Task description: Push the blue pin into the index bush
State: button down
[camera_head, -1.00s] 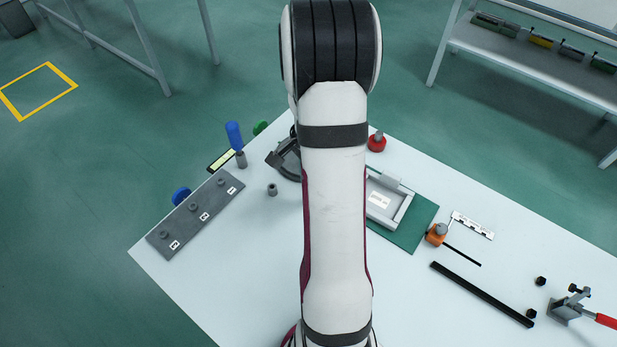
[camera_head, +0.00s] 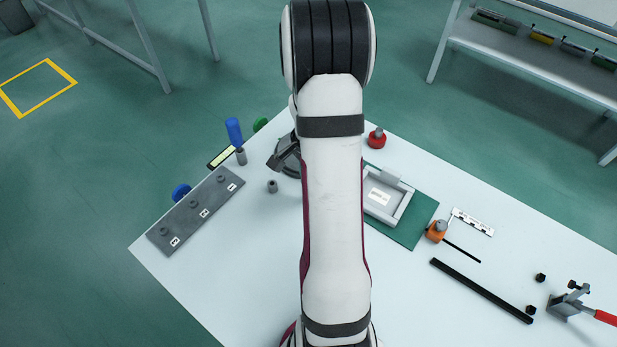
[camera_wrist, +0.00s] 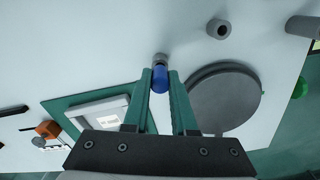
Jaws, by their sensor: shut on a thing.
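My gripper (camera_wrist: 160,82) is shut on a small blue pin (camera_wrist: 160,80), held upright between its green fingers in the wrist view. A short grey part (camera_wrist: 160,58) shows just beyond the blue part; I cannot tell whether it is the pin's tip or a separate piece. A small grey cylinder with a hole in its top (camera_wrist: 219,28), which looks like the index bush, stands apart from the pin; it also shows in the head view (camera_head: 272,186). In the head view my arm hides the pin and most of the gripper.
A round grey disc (camera_wrist: 225,97) lies right of my fingers. A grey numbered strip (camera_head: 197,212), a blue handle in a grey post (camera_head: 235,132), a green mat with a tray (camera_head: 412,225) and a red knob (camera_head: 376,140) stand around. The table's front left is clear.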

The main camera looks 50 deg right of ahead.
jog(key=shift+f, duration=0.85)
jog(key=c, duration=0.6)
grip_release()
jog(key=shift+c, duration=0.2)
